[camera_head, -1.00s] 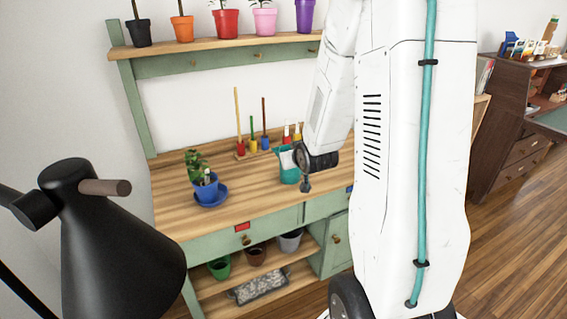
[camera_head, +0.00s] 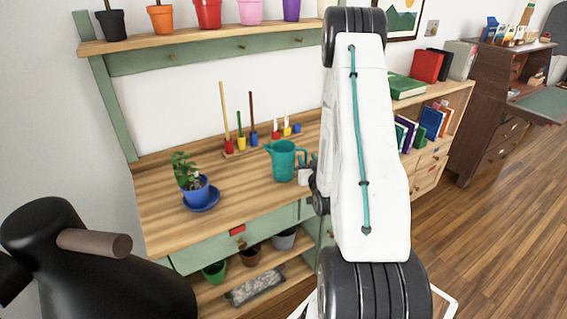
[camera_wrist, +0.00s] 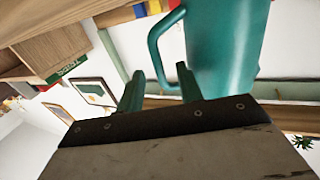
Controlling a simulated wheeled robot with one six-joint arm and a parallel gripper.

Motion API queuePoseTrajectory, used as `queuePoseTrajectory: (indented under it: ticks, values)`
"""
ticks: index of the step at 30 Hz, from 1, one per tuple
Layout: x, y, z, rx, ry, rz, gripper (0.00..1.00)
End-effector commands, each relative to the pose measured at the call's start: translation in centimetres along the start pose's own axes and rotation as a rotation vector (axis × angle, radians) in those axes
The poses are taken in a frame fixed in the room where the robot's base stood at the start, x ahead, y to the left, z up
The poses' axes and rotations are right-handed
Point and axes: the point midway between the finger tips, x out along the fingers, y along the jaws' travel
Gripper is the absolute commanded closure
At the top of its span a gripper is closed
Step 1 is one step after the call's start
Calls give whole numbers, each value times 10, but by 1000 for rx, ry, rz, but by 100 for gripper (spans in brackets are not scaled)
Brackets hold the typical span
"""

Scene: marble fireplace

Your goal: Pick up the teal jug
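The teal jug (camera_head: 283,161) stands upright on the wooden worktop, its handle on the right. My gripper (camera_head: 307,172) is just right of the jug at the handle side, partly hidden by my arm. In the wrist view the jug body (camera_wrist: 226,45) fills the upper right, cut off by the top edge. Its handle (camera_wrist: 158,50) curves down toward the gap between the two fingers of my gripper (camera_wrist: 159,86). The fingers are apart. The right finger overlaps part of the handle's end; I cannot tell whether they touch.
A potted plant in a blue pot (camera_head: 194,190) stands on the left of the worktop. A block rack with rods (camera_head: 254,142) is behind the jug. Coloured pots line the shelf (camera_head: 190,41) above. A bookcase (camera_head: 440,108) stands right.

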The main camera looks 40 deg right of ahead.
Motion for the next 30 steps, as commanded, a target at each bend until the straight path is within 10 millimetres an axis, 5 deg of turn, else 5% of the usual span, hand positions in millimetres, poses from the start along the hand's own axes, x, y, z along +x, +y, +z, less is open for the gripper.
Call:
queuePoseTrajectory:
  ticks: [8, 17, 21, 30]
  values:
    - [39, 0, -4, -1, 1, -1, 64]
    - [44, 0, -4, 0, -2, 0, 64]
    - [43, 0, -4, 0, -1, 0, 100]
    - [44, 0, -5, 0, 0, 0, 100]
